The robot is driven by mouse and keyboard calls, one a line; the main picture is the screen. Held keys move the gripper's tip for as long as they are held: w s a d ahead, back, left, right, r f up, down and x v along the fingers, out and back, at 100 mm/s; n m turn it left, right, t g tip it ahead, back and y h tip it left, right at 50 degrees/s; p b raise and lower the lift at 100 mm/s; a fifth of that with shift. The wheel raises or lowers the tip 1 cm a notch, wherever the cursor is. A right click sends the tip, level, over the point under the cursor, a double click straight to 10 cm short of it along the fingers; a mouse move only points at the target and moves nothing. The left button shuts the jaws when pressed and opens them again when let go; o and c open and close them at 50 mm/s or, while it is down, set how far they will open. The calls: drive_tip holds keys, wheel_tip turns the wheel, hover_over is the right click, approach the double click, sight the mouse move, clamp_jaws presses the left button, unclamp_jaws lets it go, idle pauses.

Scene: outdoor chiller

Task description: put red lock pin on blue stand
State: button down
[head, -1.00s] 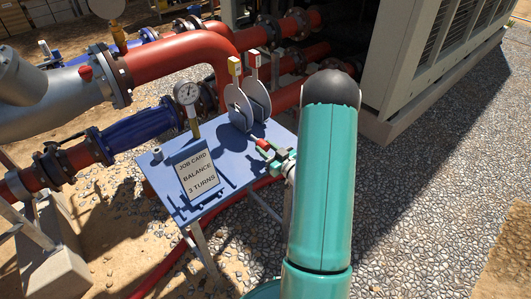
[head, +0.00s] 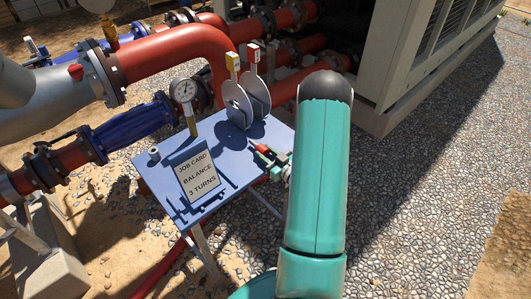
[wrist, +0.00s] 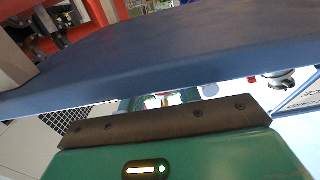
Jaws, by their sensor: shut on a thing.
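The blue stand (head: 222,133) is a flat tilted-looking blue table beside the pipes; its blue surface also fills a wide band in the wrist view (wrist: 150,62). My gripper (head: 271,158) is at the right edge of the stand, partly hidden by my teal arm. It is shut on the red lock pin (head: 283,159), of which only a small red part shows. In the wrist view a bit of red shows between the green fingers (wrist: 164,99), mostly hidden by the gripper body. I cannot tell whether the pin touches the stand.
On the stand are a job card (head: 196,178), a pressure gauge (head: 184,92) and two upright grey discs with yellow and red tags (head: 238,104). A small grey fitting (head: 154,153) sits at the left corner. Red pipes (head: 175,45) run behind.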

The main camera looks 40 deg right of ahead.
drive_tip(key=shift+s+d+f, duration=0.1)
drive_tip(key=shift+s, duration=0.05)
drive_tip(key=c, duration=1)
unclamp_jaws()
drive_tip(key=shift+f, duration=0.1)
